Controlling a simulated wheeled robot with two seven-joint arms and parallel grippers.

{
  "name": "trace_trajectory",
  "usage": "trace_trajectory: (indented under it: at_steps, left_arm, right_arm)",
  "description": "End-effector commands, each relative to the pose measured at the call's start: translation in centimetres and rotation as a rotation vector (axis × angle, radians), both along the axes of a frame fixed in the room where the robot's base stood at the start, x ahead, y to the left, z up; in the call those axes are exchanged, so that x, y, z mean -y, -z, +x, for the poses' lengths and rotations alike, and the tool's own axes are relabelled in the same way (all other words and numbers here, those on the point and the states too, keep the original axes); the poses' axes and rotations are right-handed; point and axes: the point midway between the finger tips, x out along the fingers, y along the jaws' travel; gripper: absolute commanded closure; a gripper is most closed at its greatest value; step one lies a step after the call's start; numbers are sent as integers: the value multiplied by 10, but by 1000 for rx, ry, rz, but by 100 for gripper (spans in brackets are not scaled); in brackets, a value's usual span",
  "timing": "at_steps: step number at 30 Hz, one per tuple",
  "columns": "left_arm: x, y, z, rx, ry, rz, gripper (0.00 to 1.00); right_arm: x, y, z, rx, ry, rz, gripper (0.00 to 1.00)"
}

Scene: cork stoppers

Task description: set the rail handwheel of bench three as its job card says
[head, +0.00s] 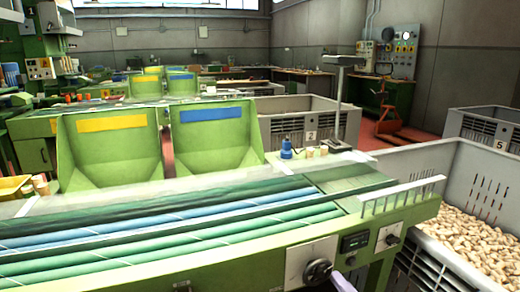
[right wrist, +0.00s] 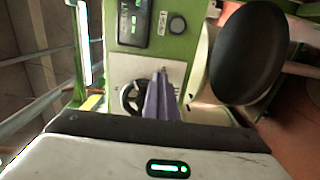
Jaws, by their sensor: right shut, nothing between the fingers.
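The handwheel (head: 318,271) is a dark wheel on a pale square plate at the bench's front face, low in the head view. In the right wrist view the handwheel (right wrist: 127,98) shows as a ring, partly hidden by my fingers. My right gripper (head: 341,282) enters at the bottom edge of the head view, close to the wheel's lower right. In the right wrist view its purple-grey fingers (right wrist: 162,90) are shut and empty, in front of the plate beside the wheel. I cannot tell whether they touch it. No job card is legible. My left gripper is out of view.
A dark display (head: 355,242) and a knob on a second pale plate (head: 391,238) are right of the handwheel. A crate of corks (head: 455,155) stands at the right. A large black disc (right wrist: 248,52) fills the wrist view's upper right.

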Motion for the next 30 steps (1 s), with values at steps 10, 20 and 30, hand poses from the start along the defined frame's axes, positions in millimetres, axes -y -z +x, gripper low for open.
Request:
trace_trajectory:
  at_steps: [10,20,30]
  left_arm:
    - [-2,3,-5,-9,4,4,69]
    - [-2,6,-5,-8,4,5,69]
    - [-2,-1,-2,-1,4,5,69]
  right_arm:
    - [-6,-3,-1,9,-13,5,100]
    - [0,0,1,9,-11,3,100]
    - [13,3,-21,3,-4,1,100]
